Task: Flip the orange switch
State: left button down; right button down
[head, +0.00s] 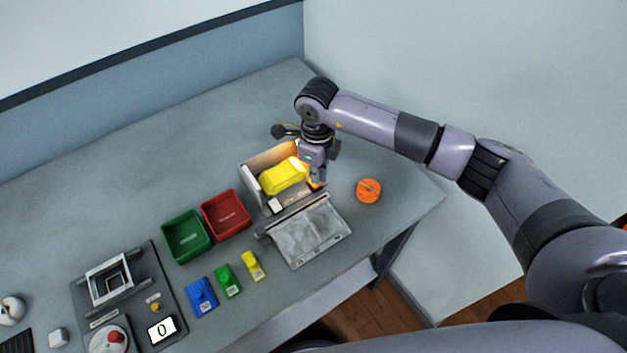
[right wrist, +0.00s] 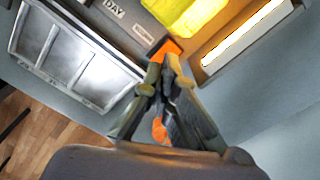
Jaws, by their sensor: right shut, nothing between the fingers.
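The orange switch (right wrist: 166,48) shows in the right wrist view on the rim of a grey box, beside a "DAY" label (right wrist: 115,8). In the head view a bit of the orange switch (head: 313,183) shows by the fingertips. My right gripper (head: 319,181) is shut and empty, pointing down at the box's right end. In the right wrist view its fingertips (right wrist: 168,64) are right at the switch; I cannot tell if they touch it. They cover part of it. My left gripper is not in view.
The open box (head: 253,183) holds a yellow object (head: 283,176) and a lit strip. Its grey lid (head: 308,232) lies open towards the front. An orange round object (head: 369,190) sits to the right. Red (head: 226,214) and green (head: 187,234) trays stand left. The back table is clear.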

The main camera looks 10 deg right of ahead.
aim_at(316, 185)
jog(key=shift+f+b, duration=1.1)
jog(key=shift+f, duration=0.1)
jog(key=shift+s+r, duration=0.1)
jog(key=shift+r, duration=0.05)
jog(key=shift+r+p, duration=0.5)
jog(key=shift+r, duration=0.05)
notch_tip(316, 185, up, 7)
jog(key=p, duration=0.3)
jog(key=shift+f, duration=0.2)
